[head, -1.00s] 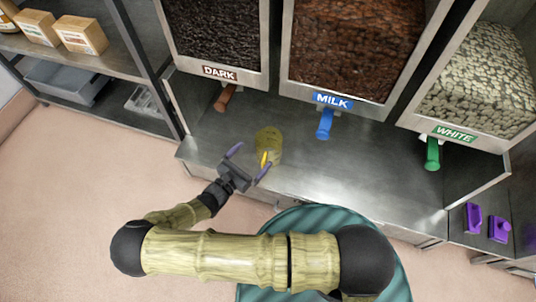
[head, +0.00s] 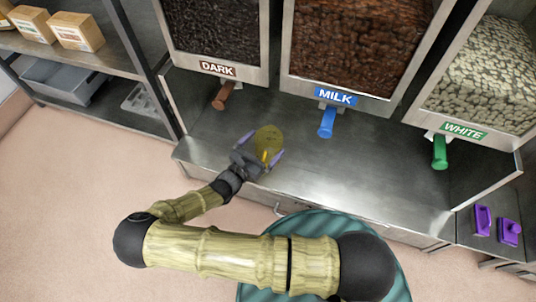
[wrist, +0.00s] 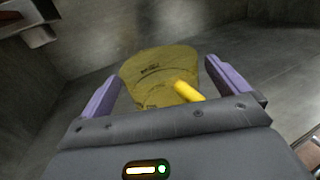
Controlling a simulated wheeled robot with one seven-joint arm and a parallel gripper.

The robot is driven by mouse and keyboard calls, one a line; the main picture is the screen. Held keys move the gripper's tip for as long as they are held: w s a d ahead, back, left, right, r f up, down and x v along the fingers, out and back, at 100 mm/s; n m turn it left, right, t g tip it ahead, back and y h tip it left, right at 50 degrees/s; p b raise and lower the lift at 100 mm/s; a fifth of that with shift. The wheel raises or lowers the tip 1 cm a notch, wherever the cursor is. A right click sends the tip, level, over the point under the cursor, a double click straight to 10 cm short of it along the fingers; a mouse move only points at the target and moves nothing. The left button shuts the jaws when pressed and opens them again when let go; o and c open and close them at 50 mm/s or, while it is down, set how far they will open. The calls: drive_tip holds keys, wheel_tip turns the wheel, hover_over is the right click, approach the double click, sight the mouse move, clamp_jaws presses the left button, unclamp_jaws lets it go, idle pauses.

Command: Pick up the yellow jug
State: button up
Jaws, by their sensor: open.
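The yellow jug (head: 269,139) is see-through and stands on the metal counter under the dispensers. In the wrist view the jug (wrist: 158,75) shows markings on its side and a solid yellow handle (wrist: 187,91) that points toward my gripper. My gripper (head: 262,148) is open, with a purple finger on each side of the jug. In the wrist view the fingers of my gripper (wrist: 168,88) stand to the left and right of the jug. I cannot tell whether either finger touches it.
Dispensers labelled DARK (head: 218,68), MILK (head: 335,96) and WHITE (head: 464,130) hang above the counter (head: 350,180), with brown, blue and green spouts. Purple items (head: 509,232) lie at the right. A shelf with boxes (head: 75,31) stands at the left. The counter right of the jug is clear.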

drive_tip(key=shift+c, duration=0.2)
idle(0.3)
drive_tip(key=shift+r, duration=0.1)
drive_tip(key=c, duration=1.2)
drive_tip(key=shift+o, duration=0.2)
wheel_tip(320, 180, up, 10)
drive_tip(key=p, duration=0.6)
